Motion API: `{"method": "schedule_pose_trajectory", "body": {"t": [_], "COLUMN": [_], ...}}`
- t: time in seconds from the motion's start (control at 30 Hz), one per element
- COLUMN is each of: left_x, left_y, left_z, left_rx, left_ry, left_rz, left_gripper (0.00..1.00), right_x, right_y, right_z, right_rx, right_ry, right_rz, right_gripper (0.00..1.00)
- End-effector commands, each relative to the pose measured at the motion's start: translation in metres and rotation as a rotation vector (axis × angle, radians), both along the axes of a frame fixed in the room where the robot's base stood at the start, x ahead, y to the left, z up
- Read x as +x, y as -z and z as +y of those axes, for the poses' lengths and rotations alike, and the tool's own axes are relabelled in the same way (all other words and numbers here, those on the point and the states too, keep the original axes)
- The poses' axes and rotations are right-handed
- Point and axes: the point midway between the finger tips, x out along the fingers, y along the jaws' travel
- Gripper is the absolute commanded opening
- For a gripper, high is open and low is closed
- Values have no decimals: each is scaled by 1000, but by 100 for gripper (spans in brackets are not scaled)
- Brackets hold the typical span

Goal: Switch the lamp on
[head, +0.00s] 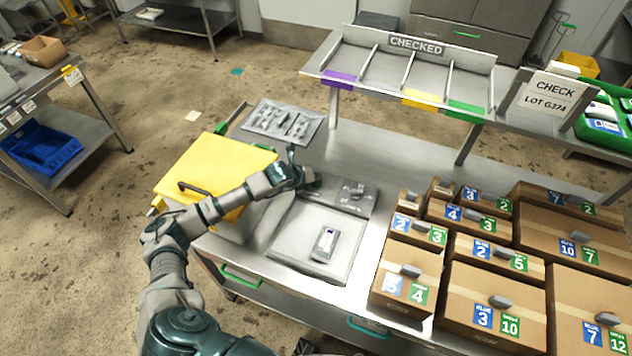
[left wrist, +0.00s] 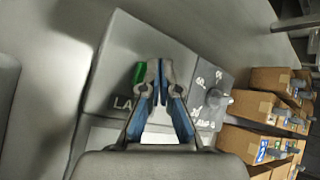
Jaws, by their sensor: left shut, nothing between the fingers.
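A grey control panel (head: 355,196) sits at the back of a grey plate unit on the steel bench. In the left wrist view the panel (left wrist: 118,62) carries lettering beginning "LA", partly hidden by my fingers, and a green switch piece (left wrist: 139,74). A grey knob (left wrist: 218,97) with markings around it stands to the right. My left gripper (head: 312,181) is at the panel's left end, shut and empty. In the left wrist view its fingertips (left wrist: 160,75) appear just right of the green piece; I cannot tell whether they touch it. My right gripper is not in view.
Several cardboard boxes (head: 408,272) with grey handles stand to the right. A yellow-lidded bin (head: 215,160) is left, under my arm. The "CHECKED" shelf (head: 375,70) overhangs the back.

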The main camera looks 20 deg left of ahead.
Motion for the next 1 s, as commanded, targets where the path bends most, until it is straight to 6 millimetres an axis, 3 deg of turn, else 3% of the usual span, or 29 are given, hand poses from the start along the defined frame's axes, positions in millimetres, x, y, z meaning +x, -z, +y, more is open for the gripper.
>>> {"method": "schedule_pose_trajectory", "body": {"t": [0.73,1.0], "left_x": [0,0], "left_y": [10,4], "left_z": [-1,0], "left_rx": [0,0], "left_ry": [1,1], "left_rz": [1,1], "left_gripper": [0,0], "right_x": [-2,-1], "right_y": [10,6], "right_z": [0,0], "right_rx": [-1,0], "right_ry": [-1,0], "right_rz": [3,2], "right_gripper": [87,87]}}
